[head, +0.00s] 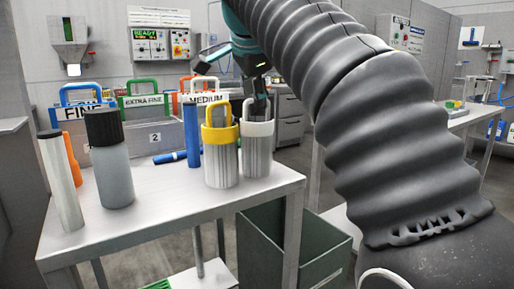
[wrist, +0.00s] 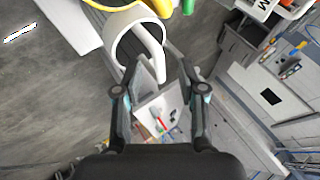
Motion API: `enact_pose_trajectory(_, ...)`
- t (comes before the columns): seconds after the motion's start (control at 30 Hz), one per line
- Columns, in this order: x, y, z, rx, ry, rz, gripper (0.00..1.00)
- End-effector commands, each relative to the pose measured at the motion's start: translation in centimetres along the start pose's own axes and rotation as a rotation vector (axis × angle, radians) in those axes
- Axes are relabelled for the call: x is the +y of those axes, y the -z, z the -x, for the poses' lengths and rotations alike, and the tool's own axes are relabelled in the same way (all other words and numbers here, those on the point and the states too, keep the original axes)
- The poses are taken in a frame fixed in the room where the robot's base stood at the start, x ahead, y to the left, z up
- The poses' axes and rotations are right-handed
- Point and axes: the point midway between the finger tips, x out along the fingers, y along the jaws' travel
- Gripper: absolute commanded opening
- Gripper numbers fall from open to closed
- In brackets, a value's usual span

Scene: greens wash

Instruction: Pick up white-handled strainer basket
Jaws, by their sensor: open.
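The white-handled strainer basket (head: 257,156) stands upright at the right end of the metal table, with a ribbed metallic body and a white rim. My gripper (head: 259,102) is directly above its rim and handle in the head view, partly hiding the handle. In the wrist view the white rim and handle (wrist: 154,60) show at the upper left, with the handle reaching in between the tips of my gripper (wrist: 158,72). The jaws are apart and I see no grip on the handle. Contact cannot be told.
A yellow-handled basket (head: 221,160) stands close on the left of the white one. A blue cylinder (head: 192,135), a grey bottle (head: 112,170) and a pale tube (head: 62,180) are also on the table (head: 165,205). A dark green bin (head: 290,245) stands below its right edge.

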Motion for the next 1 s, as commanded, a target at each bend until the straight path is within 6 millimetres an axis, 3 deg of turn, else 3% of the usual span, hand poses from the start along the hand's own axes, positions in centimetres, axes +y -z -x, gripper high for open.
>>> enact_pose_trajectory(0.13,0.2,0.0,-2.2,0.001,-0.001,0.0,0.4)
enact_pose_trajectory(0.4,0.0,0.0,-2.5,0.0,0.001,0.001,0.4)
enact_pose_trajectory(0.57,0.1,0.0,-2.5,0.0,0.001,0.001,0.0)
enact_pose_trajectory(1.0,-0.1,0.1,-2.4,0.0,0.001,0.001,0.0)
